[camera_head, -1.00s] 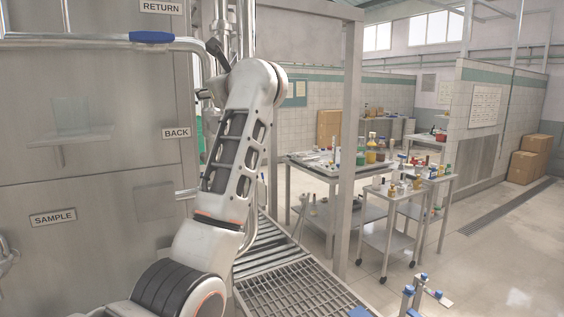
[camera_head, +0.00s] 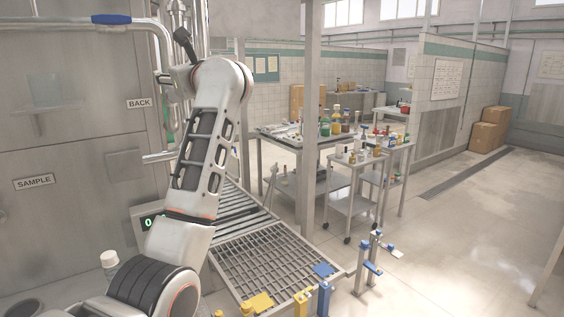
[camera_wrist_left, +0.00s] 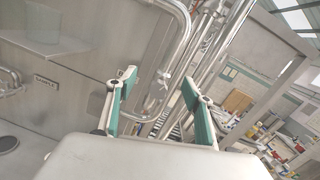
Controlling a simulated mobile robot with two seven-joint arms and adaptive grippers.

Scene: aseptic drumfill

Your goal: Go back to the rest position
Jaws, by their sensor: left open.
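My left arm (camera_head: 208,140) rises from the bottom left of the head view and bends at the top in front of the steel wall. A small dark part (camera_head: 185,44) shows beyond the bend; I cannot tell if it belongs to the gripper. In the left wrist view my left gripper (camera_wrist_left: 158,95) is open, its two green-padded fingers wide apart. Nothing is between the pads except distant background pipes. My right gripper is in neither view.
A steel cabinet wall (camera_head: 60,150) with pipes (camera_head: 90,28) stands close on the left. A roller conveyor and grating (camera_head: 265,262) lie below the arm. A post (camera_head: 310,120) and bottle-laden tables (camera_head: 352,162) stand beyond. Floor at right (camera_head: 460,240) is clear.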

